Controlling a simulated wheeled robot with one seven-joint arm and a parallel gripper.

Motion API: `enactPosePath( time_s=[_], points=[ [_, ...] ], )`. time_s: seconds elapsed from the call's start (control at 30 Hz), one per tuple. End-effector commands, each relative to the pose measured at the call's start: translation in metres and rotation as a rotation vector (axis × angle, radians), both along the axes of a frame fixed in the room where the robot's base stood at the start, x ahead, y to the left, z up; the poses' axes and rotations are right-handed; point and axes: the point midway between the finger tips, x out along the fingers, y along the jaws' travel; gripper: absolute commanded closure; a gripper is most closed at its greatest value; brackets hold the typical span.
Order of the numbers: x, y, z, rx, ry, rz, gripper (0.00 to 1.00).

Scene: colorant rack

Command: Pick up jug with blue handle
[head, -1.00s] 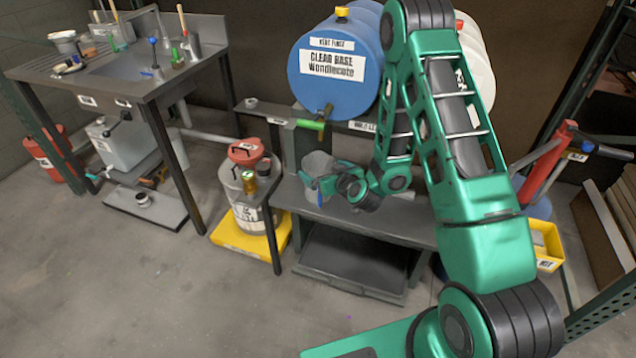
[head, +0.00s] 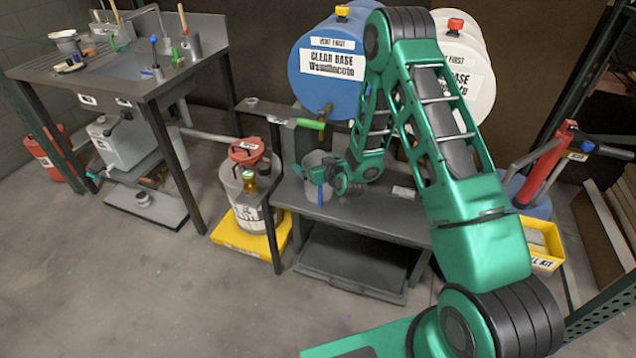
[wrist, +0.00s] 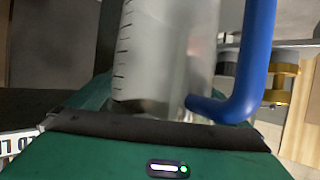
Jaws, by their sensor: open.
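The jug (head: 314,160) is translucent grey and stands upright on the dark shelf below the drums. Its blue handle (head: 320,184) faces the front. My gripper (head: 331,172) is at the jug, on its right side in the head view, and partly covers it. In the wrist view the clear jug wall (wrist: 165,55) with black graduation marks is very close to my open gripper, and the blue handle (wrist: 253,65) is on the right. The fingertips are hidden, so I cannot tell whether they touch the jug.
A blue drum (head: 322,72) and a white drum (head: 465,66) lie above the shelf (head: 375,215). A green-handled valve (head: 310,124) is above the jug. Open floor lies in front.

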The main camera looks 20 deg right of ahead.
Motion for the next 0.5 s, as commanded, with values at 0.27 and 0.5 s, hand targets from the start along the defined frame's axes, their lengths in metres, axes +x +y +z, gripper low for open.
enactPosePath(
  time_s=[0.27, 0.5],
  points=[
    [-0.0003, -0.0003, 0.0, 0.0, 0.0, 0.0, 0.26],
    [-0.0002, -0.0005, 0.0003, 0.0, 0.0, -0.001, 0.47]
  ],
)
